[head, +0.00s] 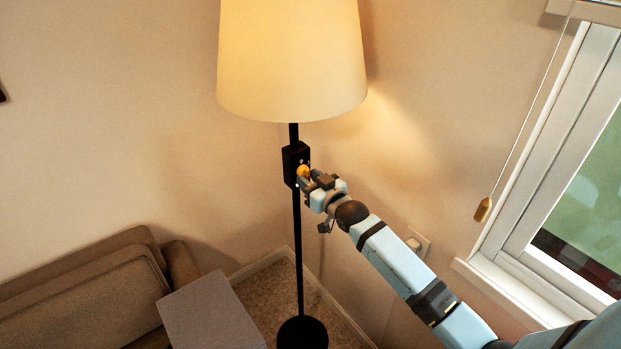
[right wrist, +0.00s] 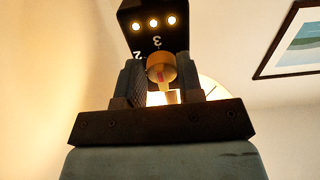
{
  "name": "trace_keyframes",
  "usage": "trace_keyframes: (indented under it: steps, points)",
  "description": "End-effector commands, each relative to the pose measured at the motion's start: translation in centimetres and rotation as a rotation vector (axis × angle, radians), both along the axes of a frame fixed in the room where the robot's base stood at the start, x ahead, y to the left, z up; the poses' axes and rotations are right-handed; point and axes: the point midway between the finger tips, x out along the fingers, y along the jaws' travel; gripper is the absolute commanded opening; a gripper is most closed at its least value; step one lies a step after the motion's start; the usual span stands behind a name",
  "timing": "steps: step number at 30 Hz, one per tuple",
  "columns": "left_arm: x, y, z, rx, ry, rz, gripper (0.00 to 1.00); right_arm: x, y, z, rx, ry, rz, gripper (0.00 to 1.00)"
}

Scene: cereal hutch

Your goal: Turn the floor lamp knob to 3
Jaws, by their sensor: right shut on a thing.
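The floor lamp has a lit cream shade (head: 292,60) on a black pole (head: 298,240). A black control box (head: 294,158) sits on the pole below the shade. The yellow knob (head: 304,171) is on its front. My right gripper (head: 309,181) is shut on the knob, with a finger on each side. In the right wrist view the knob (right wrist: 160,66) sits between the fingers, below the control box (right wrist: 153,22) with three lit dots and the numerals 2 and 3. A reddish mark shows on the knob; which numeral it points to I cannot tell. My left gripper is out of view.
A brown sofa (head: 80,290) and a grey box-like surface (head: 210,315) stand at lower left. A window (head: 560,160) with a hanging cord pull (head: 483,209) is at right. A framed picture (right wrist: 292,42) hangs on the wall. The lamp stands in the corner.

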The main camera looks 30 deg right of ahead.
Motion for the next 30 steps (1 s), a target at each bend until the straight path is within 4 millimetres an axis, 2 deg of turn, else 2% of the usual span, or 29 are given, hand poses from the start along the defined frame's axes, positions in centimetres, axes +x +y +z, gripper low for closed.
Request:
trace_keyframes:
  steps: [17, 18, 20, 30]
  points:
    - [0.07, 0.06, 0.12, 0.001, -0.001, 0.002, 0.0, -0.02, 0.05, -0.02, 0.029, 0.004, 0.0, 0.1]
    - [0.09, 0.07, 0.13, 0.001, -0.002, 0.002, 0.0, -0.02, 0.05, -0.02, 0.029, 0.004, 0.0, 0.43]
    - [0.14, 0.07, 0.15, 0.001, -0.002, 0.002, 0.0, -0.01, 0.05, -0.02, 0.029, 0.004, 0.0, 0.57]
    - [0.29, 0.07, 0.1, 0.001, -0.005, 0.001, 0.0, -0.34, -0.01, -0.1, 0.028, 0.004, 0.0, 0.57]
